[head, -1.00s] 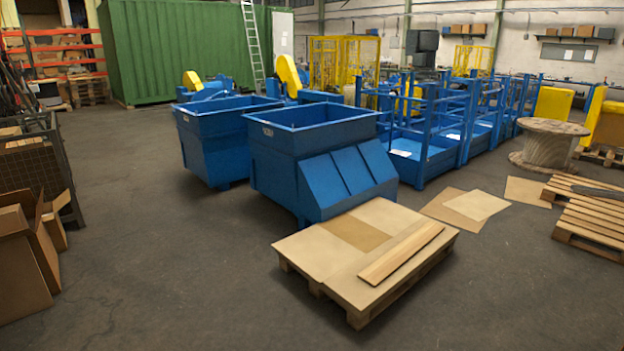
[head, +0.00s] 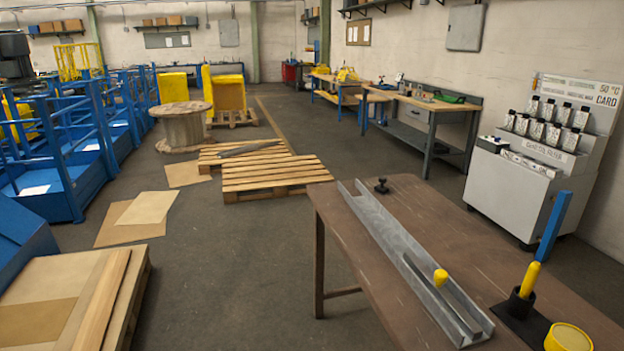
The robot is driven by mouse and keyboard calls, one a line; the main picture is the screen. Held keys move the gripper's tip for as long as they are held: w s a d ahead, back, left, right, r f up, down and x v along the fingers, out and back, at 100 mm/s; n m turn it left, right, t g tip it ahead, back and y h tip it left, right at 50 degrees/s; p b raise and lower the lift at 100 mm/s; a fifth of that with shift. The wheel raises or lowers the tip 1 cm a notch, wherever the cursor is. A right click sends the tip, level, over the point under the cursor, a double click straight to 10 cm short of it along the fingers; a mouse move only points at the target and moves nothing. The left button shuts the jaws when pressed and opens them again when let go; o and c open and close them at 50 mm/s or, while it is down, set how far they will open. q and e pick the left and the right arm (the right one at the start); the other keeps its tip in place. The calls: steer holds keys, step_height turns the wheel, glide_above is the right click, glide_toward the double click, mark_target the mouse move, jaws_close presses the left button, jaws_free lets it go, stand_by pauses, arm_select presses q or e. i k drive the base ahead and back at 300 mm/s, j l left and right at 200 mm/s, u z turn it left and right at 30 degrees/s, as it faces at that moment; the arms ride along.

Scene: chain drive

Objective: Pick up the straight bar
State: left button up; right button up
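A long grey metal channel (head: 385,226) lies on the brown table (head: 425,205) at the lower right of the head view. A narrow dark straight bar (head: 445,299) lies along the channel's near part, with a yellow knob (head: 440,277) at it. I cannot tell whether the knob is fixed to the bar. A blue flat bar with a yellow grip (head: 553,228) stands tilted in a black cup (head: 521,302) on the table's right side. Neither gripper shows in the head view.
A small black knob (head: 381,186) and a round yellow thing (head: 568,338) are on the table. Pallets (head: 275,177) lie beyond, and cardboard sheets (head: 140,209) are on the floor. Open floor lies left of the table.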

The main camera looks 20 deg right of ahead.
mark_target(434, 283)
steer(key=i+z, duration=0.2)
steer(key=z, duration=0.25)
steer(key=i+j+z, duration=0.15)
steer(key=z, duration=0.3)
steer(key=i+j+z, duration=0.15)
steer(key=z, duration=0.3)
steer(key=i+j+z, duration=0.1)
steer(key=j+z, duration=0.2)
steer(key=z, duration=0.2)
steer(key=j+z, duration=0.25)
steer(key=z, duration=0.2)
steer(key=i, duration=0.05)
